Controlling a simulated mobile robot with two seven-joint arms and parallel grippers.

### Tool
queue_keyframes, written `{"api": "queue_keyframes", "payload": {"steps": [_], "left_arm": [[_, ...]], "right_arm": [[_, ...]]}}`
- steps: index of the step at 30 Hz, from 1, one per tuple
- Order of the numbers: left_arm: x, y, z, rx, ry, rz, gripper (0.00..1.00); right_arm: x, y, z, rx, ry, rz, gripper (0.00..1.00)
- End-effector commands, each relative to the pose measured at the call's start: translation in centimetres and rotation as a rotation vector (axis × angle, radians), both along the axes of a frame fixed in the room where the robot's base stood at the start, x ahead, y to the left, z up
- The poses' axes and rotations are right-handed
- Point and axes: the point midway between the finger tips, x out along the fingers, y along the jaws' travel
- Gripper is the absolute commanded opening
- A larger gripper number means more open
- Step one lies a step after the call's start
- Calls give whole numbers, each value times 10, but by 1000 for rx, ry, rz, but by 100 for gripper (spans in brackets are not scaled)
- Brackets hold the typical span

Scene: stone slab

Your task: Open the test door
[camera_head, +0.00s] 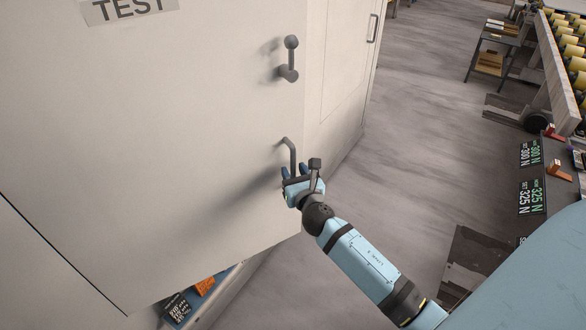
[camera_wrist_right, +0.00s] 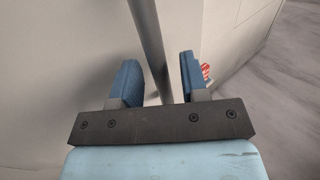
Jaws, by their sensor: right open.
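The test door (camera_head: 170,140) is a large pale panel with a TEST label (camera_head: 130,8) at its top left. A dark bar handle (camera_head: 292,155) stands on its right side, low down. A knobbed lever (camera_head: 290,60) sits above it. My right gripper (camera_head: 294,176) is at the lower end of the bar handle. In the right wrist view the handle bar (camera_wrist_right: 150,45) passes between the two open blue fingers (camera_wrist_right: 158,80), with a gap visible on both sides. The lower end of the bar is hidden behind the gripper. My left gripper is out of view.
A dark bench (camera_head: 550,190) with readout panels (camera_head: 531,197) runs along the right. A small cart (camera_head: 493,58) stands at the back right. Open grey floor (camera_head: 410,130) lies between the cabinet and the bench. A box (camera_head: 203,284) shows beneath the door's lower edge.

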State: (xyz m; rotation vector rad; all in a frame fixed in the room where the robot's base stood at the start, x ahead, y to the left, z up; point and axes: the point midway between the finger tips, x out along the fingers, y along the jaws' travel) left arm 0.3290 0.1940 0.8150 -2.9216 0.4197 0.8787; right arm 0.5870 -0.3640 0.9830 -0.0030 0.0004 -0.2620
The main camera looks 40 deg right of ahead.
Motion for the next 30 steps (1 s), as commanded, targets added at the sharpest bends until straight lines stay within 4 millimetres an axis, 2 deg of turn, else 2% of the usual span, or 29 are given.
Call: {"api": "queue_keyframes", "payload": {"steps": [5, 13, 18, 25, 28, 30], "left_arm": [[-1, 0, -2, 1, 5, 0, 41], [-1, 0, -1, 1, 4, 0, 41], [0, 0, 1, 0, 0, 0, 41], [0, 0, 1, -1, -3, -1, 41], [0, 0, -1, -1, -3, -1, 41], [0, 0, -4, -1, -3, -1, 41]], "right_arm": [[10, -3, 0, 1, 0, 1, 41], [11, -3, 0, 1, 0, 1, 41], [11, -3, 0, 1, 0, 1, 2], [7, -1, -1, 2, 0, -4, 0], [-8, 4, -4, 5, 4, -25, 0], [-26, 9, -6, 6, 4, -54, 0]]}}
